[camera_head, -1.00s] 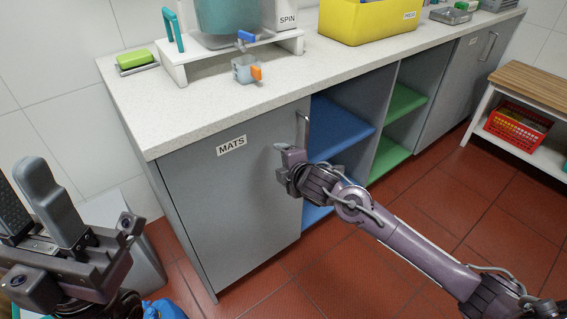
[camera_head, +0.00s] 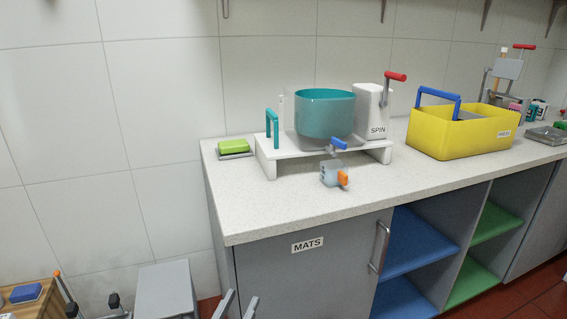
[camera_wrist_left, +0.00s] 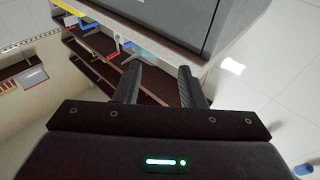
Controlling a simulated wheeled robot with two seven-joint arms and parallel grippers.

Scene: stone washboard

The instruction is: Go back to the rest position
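My left gripper (camera_head: 238,305) shows only as two grey fingertips at the bottom edge of the head view, in front of the grey cabinet door marked MATS (camera_head: 307,262). In the left wrist view, the same gripper (camera_wrist_left: 160,72) has its two dark fingers apart with nothing between them, so it is open and empty. The cabinet door is shut, and its handle (camera_head: 379,247) is clear of the fingers. My right gripper is outside the head view.
The pale worktop (camera_head: 290,205) holds a green sponge (camera_head: 234,147), a teal bucket (camera_head: 325,112) on a white stand, a small grey cup (camera_head: 330,173) and a yellow crate (camera_head: 455,140). Open blue shelves (camera_head: 420,243) and green shelves (camera_head: 492,222) lie right of the door.

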